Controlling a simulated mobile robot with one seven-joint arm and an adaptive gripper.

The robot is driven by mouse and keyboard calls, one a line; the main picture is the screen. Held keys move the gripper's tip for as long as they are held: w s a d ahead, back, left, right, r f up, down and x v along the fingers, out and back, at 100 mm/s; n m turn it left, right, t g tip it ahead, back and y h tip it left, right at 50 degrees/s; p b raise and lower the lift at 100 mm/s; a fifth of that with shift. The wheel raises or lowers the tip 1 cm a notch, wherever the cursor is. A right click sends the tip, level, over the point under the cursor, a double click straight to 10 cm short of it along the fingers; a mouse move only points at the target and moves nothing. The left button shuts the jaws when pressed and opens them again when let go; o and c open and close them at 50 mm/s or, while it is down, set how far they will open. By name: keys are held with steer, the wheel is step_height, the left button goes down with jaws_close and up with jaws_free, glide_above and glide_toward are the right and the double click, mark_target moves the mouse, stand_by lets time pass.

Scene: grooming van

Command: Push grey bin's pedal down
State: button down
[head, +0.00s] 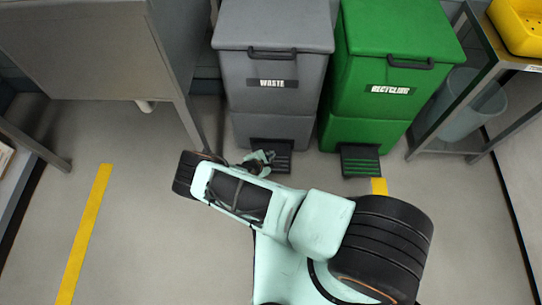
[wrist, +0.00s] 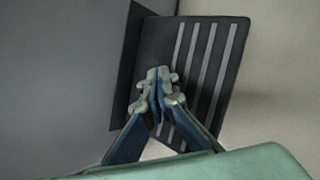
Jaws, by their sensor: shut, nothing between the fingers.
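The grey bin (head: 270,100), labelled WASTE, stands against the back wall with its lid shut. Its black ribbed pedal (head: 280,157) sticks out at the bottom front. In the wrist view the pedal (wrist: 209,70) fills the middle, with light stripes, beside the grey bin front (wrist: 70,70). My gripper (head: 262,158) is shut and empty, at the left part of the pedal in the head view. In the wrist view its fingertips (wrist: 157,80) overlap the pedal's near left part. I cannot tell whether they touch it.
A green recycling bin (head: 390,75) with its own pedal (head: 360,160) stands close on the right. A grey table (head: 90,50) is at the left, a metal rack (head: 455,100) at the right. The floor between the yellow lines is clear.

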steer(key=shift+f, duration=0.8)
stand_by(0.4)
steer(key=shift+r+p, duration=1.75)
steer(key=shift+p, duration=0.15)
step_height(320, 180, up, 5)
steer(key=p, duration=0.5)
steer(key=shift+r+p, duration=0.1)
steer(key=shift+p, duration=0.2)
